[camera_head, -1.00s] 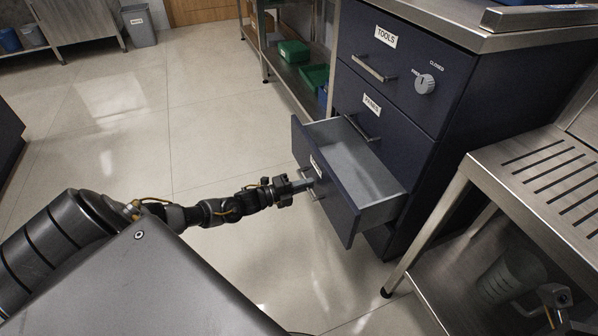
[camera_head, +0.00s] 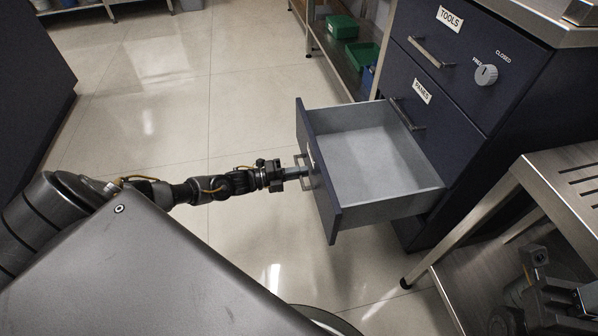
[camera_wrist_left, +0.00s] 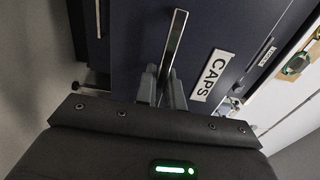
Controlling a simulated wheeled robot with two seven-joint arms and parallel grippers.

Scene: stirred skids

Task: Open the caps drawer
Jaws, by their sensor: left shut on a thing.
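The caps drawer (camera_head: 372,160) is the lowest visible drawer of the dark blue cabinet. It is pulled well out, and its grey inside looks empty. Its front carries a metal bar handle (camera_wrist_left: 175,42), and the "CAPS" label (camera_wrist_left: 211,75) faces my left wrist camera. My left gripper (camera_head: 300,172) is shut on that handle, with its fingers (camera_wrist_left: 160,88) on either side of the bar. A dark metal arm part, which seems to be my right arm, shows at the lower right in the head view; its fingers cannot be made out clearly.
Above are the shut tools drawer (camera_head: 432,55) and panes drawer (camera_head: 425,120), with a knob (camera_head: 486,75) marked "CLOSED" at one side. A slotted steel table (camera_head: 545,185) stands at the right. Green bins (camera_head: 342,27) sit on a shelf behind. The floor at left is open.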

